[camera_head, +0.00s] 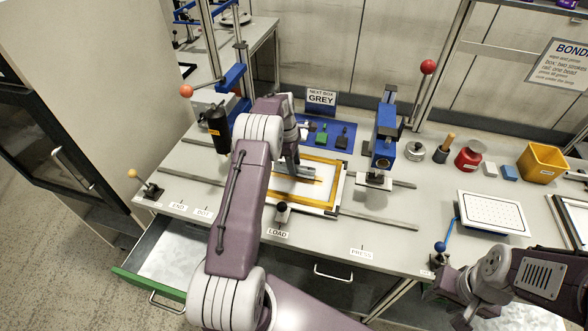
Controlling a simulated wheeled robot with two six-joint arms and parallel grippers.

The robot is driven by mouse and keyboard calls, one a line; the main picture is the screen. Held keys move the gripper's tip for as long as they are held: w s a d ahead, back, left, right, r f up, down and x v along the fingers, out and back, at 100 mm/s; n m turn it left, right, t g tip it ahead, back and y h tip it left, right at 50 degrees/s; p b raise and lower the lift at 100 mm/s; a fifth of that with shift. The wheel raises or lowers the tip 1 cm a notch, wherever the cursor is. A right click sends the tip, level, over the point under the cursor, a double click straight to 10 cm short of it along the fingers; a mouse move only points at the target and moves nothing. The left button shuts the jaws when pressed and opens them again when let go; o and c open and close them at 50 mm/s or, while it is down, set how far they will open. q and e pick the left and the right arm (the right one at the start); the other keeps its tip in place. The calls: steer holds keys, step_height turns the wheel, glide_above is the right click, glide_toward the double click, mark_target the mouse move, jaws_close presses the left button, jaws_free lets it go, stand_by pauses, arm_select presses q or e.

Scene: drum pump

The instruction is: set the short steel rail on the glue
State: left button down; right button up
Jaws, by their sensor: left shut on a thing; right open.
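My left gripper (288,158) reaches over a white plate with a yellow frame (325,199) at the LOAD station. It is shut on a short grey steel rail (299,171), low over the plate. I cannot tell whether the rail touches the plate. A thin amber strip, perhaps the glue, shows beside the rail's right end; my arm hides much of the plate's left side. My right gripper (456,301) is open and empty at the lower right, by the bench's front edge.
A blue press (385,135) with a red-knobbed lever stands right of the plate. A blue mat (343,128) with small blocks lies behind. A perforated white tray (492,212), a red pot (469,156) and a yellow bin (541,162) stand right. A green-fronted drawer (150,284) is open.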

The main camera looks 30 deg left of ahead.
arm_select(q)
steer(key=shift+f, duration=1.55)
steer(key=c, duration=0.9)
jaws_free()
steer(key=shift+o, duration=0.2)
steer(key=shift+w, duration=0.1)
steer(key=r, duration=0.4)
steer(key=a+r, duration=0.1)
steer(key=r, duration=0.7)
steer(key=shift+s+a+r, duration=0.1)
steer(key=shift+s+a, duration=0.15)
steer(key=shift+a, duration=0.1)
steer(key=s+d+m+y, duration=0.1)
steer(key=s+d+m, duration=1)
steer(key=d+m, duration=0.15)
steer(key=s+d+f+m, duration=0.1)
steer(key=s+d+m, duration=0.1)
steer(key=s+m, duration=0.2)
steer(key=s+d+f+m, duration=0.1)
steer(key=s+m, duration=0.3)
steer(key=s, duration=0.6)
steer(key=shift+d+t+y, duration=0.3)
steer(key=shift+d+t, duration=0.1)
steer(key=shift+d, duration=0.4)
steer(key=shift+s, duration=0.1)
